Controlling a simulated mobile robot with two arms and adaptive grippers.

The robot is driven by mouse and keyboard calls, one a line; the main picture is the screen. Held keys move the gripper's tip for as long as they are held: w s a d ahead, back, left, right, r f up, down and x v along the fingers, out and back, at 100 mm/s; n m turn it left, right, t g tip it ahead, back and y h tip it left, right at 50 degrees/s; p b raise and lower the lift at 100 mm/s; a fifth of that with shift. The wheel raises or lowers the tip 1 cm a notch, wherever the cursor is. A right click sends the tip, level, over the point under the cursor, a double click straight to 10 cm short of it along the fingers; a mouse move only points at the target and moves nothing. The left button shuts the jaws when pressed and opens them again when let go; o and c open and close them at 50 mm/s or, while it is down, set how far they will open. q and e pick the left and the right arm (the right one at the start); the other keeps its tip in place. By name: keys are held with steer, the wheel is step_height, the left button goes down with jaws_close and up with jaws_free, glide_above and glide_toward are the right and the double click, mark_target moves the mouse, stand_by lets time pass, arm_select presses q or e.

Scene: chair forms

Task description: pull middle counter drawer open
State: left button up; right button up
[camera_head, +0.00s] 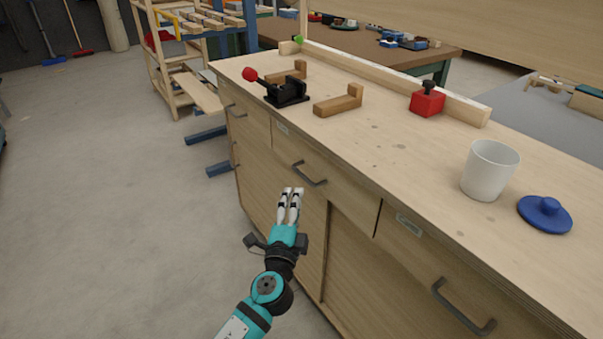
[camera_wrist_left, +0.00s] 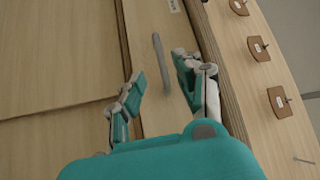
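The middle counter drawer (camera_head: 345,196) is shut, its wooden front flush with its neighbours. Its dark bar handle (camera_head: 309,174) sits towards the left part of the front. My left gripper (camera_head: 290,192) is just below and in front of this handle, fingers pointing towards the drawer. In the left wrist view the gripper (camera_wrist_left: 160,76) is open, its two fingers spread on either side of the grey handle (camera_wrist_left: 162,68). I see no finger closed on the handle; whether one touches it I cannot tell. My right gripper is not in view.
The counter top (camera_head: 400,165) holds a white cup (camera_head: 489,170), a blue lid (camera_head: 544,213), a red block (camera_head: 427,101) and a black clamp (camera_head: 287,92). Another drawer handle (camera_head: 463,307) is at the lower right. The floor (camera_head: 120,220) left of the counter is clear.

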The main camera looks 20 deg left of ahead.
mark_target(301, 173)
arm_select(q)
steer(key=w, duration=0.3)
steer(key=w+a+r, duration=0.1)
steer(key=w, duration=0.5)
steer(key=shift+w+a+r, duration=0.15)
steer(key=shift+c, duration=0.4)
jaws_close()
